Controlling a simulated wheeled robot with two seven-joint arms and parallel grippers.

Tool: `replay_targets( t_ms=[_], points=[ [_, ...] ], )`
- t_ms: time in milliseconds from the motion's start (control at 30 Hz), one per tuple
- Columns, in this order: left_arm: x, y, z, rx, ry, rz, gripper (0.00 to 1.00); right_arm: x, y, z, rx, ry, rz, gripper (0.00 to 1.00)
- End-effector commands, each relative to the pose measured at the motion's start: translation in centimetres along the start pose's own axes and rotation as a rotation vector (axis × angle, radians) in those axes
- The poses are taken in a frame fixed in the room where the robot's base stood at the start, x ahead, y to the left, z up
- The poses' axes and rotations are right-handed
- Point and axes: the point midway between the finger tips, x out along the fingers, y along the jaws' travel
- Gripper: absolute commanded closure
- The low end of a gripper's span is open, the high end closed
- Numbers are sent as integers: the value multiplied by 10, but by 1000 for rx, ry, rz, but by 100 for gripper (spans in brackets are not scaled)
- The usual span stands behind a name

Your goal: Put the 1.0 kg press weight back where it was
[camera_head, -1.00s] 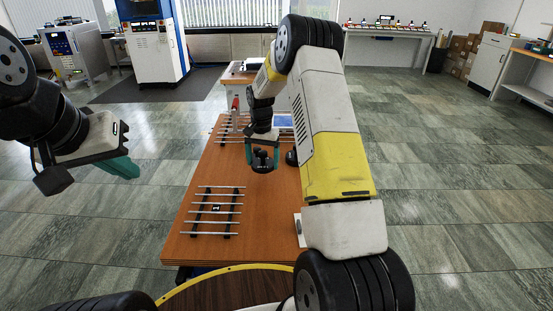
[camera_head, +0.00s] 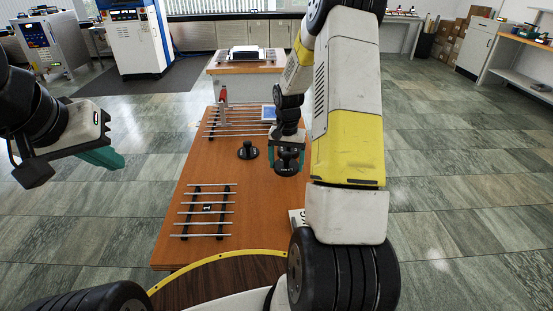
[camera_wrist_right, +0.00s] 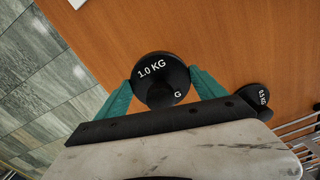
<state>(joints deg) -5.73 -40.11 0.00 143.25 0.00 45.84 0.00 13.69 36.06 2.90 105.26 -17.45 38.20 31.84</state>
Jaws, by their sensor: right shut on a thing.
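The 1.0 kg press weight (camera_wrist_right: 158,72) is a black disc with a knob and white lettering, held between the teal fingers of my right gripper (camera_wrist_right: 165,88). In the head view my right gripper (camera_head: 288,160) hangs over the right side of the orange-brown table, with the weight (camera_head: 287,169) at its fingertips. I cannot tell whether the weight touches the table. My left gripper (camera_head: 108,158) is off to the left over the floor, clear of the table. Its fingers overlap from this side, so its opening is unclear.
A smaller 0.5 kg weight (camera_head: 248,150) stands on the table, left of my right gripper; it also shows in the wrist view (camera_wrist_right: 259,97). A rail rack marked 1 (camera_head: 207,208) lies near. Another rack (camera_head: 235,120) lies farther back. A white label (camera_head: 296,219) is partly hidden.

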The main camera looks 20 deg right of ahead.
Motion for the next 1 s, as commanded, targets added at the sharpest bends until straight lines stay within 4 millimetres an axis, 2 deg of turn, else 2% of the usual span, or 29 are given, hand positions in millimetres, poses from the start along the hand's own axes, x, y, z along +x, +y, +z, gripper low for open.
replay_targets(
  t_ms=[100, 200, 567, 933, 967, 1000],
  points=[
    [0, 0, 0, 0, 0, 0, 100, 0, 12, 2, 1, 4, -2, 93],
    [0, 0, 0, 0, 0, 0, 100, 0, 15, 4, -1, 4, -2, 93],
    [0, 0, 0, 0, 0, 0, 100, 35, 16, 4, 0, 2, -1, 93],
    [0, 0, 0, 0, 0, 0, 100, 38, 15, 4, -1, 3, -1, 93],
    [0, 0, 0, 0, 0, 0, 100, 39, 16, 5, 0, 0, -1, 14],
    [0, 0, 0, 0, 0, 0, 100, 39, 16, 5, 0, 1, -1, 7]
  ],
)
